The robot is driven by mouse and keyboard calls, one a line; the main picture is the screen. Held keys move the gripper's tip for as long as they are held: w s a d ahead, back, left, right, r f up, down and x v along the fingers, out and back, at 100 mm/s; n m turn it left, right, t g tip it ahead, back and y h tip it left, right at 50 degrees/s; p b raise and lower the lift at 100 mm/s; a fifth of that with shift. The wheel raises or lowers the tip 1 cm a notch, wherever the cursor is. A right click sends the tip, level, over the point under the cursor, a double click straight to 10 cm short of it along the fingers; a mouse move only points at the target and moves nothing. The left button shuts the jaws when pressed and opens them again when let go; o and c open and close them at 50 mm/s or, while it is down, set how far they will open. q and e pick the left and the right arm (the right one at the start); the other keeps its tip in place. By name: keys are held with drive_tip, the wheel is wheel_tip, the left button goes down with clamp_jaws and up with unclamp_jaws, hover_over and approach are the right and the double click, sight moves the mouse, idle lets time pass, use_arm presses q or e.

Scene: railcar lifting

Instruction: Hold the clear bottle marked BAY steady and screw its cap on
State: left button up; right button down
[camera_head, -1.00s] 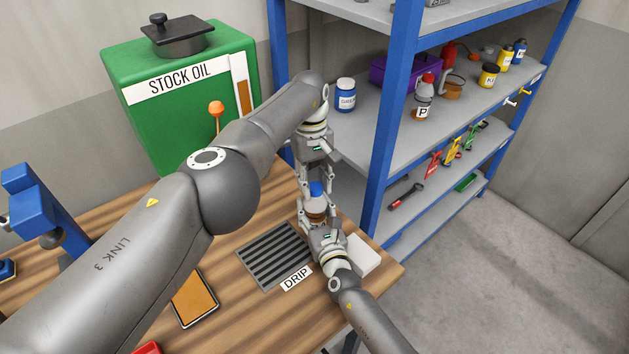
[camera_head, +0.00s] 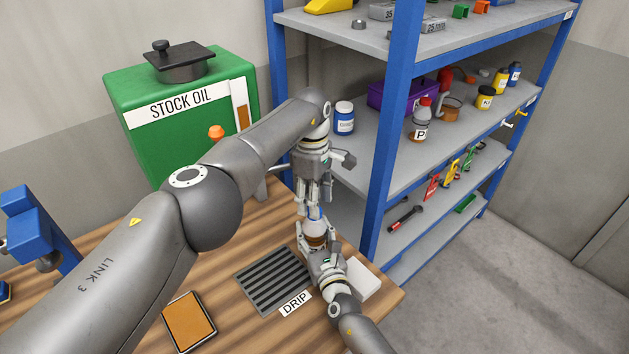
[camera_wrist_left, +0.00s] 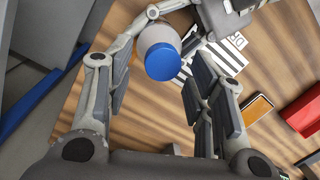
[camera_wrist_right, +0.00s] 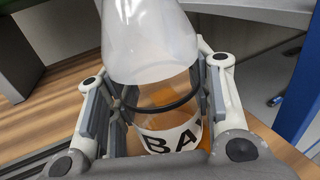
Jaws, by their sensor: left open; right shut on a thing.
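The clear bottle (camera_wrist_right: 152,85) shows a label reading "BA" and amber liquid in the right wrist view. My right gripper (camera_wrist_right: 155,108) is shut around its body; in the head view this gripper (camera_head: 318,243) holds it upright over the bench. The blue cap (camera_wrist_left: 163,62) sits on top of the bottle in the left wrist view; how tightly it is seated cannot be told. My left gripper (camera_wrist_left: 155,85) is open, pointing down above the cap, its fingers either side and apart from it. In the head view the left gripper (camera_head: 314,205) hides most of the cap.
A drip grate (camera_head: 275,280) lies beside the bottle on the wooden bench. A green stock oil tank (camera_head: 180,125) stands behind left. The blue shelf post (camera_head: 385,140) rises close on the right. An orange-faced pad (camera_head: 189,321) lies at the front.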

use_arm(q)
drive_tip(key=n, duration=0.2)
drive_tip(key=r+n, duration=0.1)
drive_tip(key=n, duration=0.3)
drive_tip(key=shift+w+r+n, duration=0.1)
drive_tip(key=shift+r+n, duration=0.15)
drive_tip(key=shift+n, duration=0.05)
drive_tip(key=n, duration=0.3)
drive_tip(key=r+n, duration=0.1)
drive_tip(key=n, duration=0.2)
drive_tip(key=shift+r+t, duration=0.2)
drive_tip(key=shift+t, duration=0.1)
drive_tip(key=n, duration=0.2)
drive_tip(key=r+n, duration=0.1)
drive_tip(key=n, duration=0.3)
drive_tip(key=shift+r+n, duration=0.25)
drive_tip(key=shift+n, duration=0.15)
drive_tip(key=n, duration=0.2)
drive_tip(key=r+n, duration=0.1)
drive_tip(key=n, duration=0.4)
drive_tip(key=shift+s+a+r+t, duration=0.1)
drive_tip(key=shift+s+r+t, duration=0.2)
drive_tip(key=shift+s, duration=0.05)
hover_over(314, 232)
drive_tip(key=w, duration=0.3)
drive_tip(key=shift+s+f, duration=0.15)
drive_tip(key=shift+f, duration=3.9)
